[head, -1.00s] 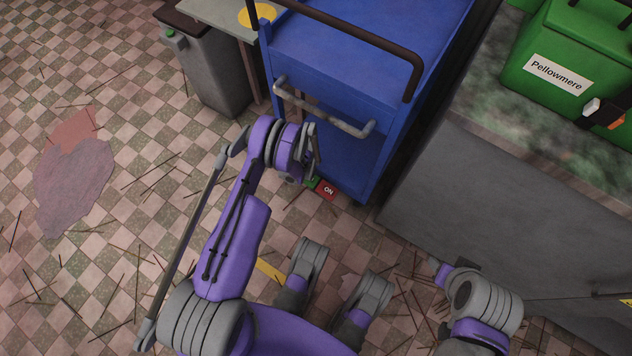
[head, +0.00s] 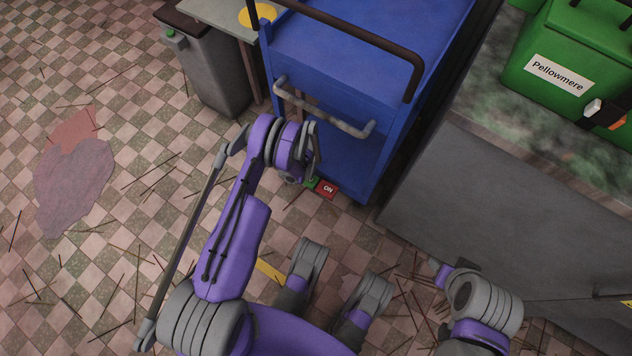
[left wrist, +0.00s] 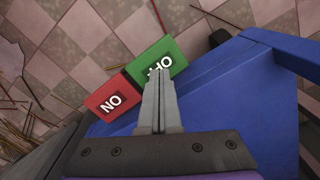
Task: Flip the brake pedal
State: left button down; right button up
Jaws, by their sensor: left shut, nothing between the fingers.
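The brake pedal sits low at the near end of the blue cart (head: 345,150). Its red plate (left wrist: 106,101) reads ON and shows in the head view (head: 328,190) as well. Its green plate (left wrist: 155,57) lies beside the red one, with its lettering partly covered by my fingers. A bit of the green plate shows in the head view (head: 311,182). My left gripper (left wrist: 160,78) is shut and empty, its fingertips over the green plate; I cannot tell whether they touch it. In the head view my left wrist hides the fingers.
A grey bin (head: 213,75) and a small table (head: 222,18) stand at the back left. A grey counter (head: 470,190) with a green container (head: 570,40) is close on the right.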

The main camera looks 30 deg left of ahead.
pick_arm(q)
notch_tip(320, 180, up, 6)
jog(key=shift+f+p, duration=0.25)
jog(key=shift+p, duration=0.7)
